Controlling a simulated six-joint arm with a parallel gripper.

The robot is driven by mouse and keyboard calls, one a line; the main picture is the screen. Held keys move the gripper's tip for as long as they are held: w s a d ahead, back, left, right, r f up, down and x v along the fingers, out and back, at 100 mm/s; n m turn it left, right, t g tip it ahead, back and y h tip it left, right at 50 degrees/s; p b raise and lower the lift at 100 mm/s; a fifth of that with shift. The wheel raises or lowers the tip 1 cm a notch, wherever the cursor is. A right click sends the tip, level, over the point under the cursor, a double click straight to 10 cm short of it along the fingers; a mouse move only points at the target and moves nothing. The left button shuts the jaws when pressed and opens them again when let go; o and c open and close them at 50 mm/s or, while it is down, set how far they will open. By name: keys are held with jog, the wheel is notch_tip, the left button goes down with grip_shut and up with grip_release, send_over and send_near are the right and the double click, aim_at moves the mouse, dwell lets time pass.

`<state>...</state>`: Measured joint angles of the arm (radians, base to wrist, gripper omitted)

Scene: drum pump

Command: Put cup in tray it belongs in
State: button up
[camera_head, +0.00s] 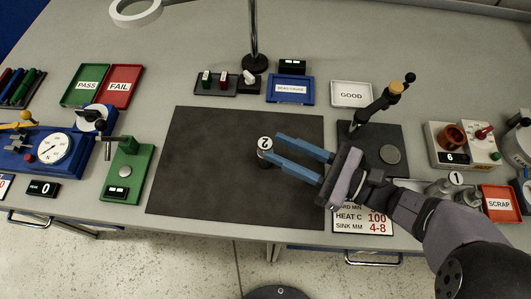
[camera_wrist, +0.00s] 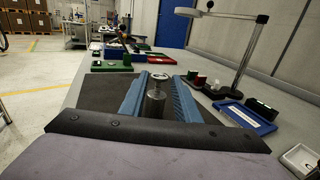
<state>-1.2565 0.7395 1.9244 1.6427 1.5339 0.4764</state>
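A grey metal cylinder marked 2 (camera_head: 265,144), which looks like the cup, stands upright on the dark mat (camera_head: 205,165). My gripper (camera_head: 273,147) reaches in from the right, its two blue fingers spread with the cylinder at their tips. The wrist view shows the cylinder (camera_wrist: 156,98) between the fingers, seemingly with a small gap on each side. The labelled trays are green PASS (camera_head: 77,98), red FAIL (camera_head: 117,101), white GOOD (camera_head: 352,103) and red SCRAP (camera_head: 511,217). A blue tray (camera_head: 290,100) has a label too small to read surely.
A copper-coloured cup (camera_head: 452,136) sits on a device reading 6 at right. A metal cylinder marked 1 (camera_head: 455,180) stands near SCRAP. A lever press (camera_head: 372,112), a lamp stand (camera_head: 254,62) and a green lever device (camera_head: 127,170) surround the mat. The mat's left is clear.

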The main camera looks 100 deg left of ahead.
aim_at(265, 143)
jog(key=shift+p+x, duration=0.65)
jog(key=shift+x, duration=1.65)
jog(key=shift+c, duration=0.2)
grip_shut()
jog(key=shift+r, duration=0.1)
notch_tip(265, 143, up, 10)
jog(key=shift+b, duration=0.45)
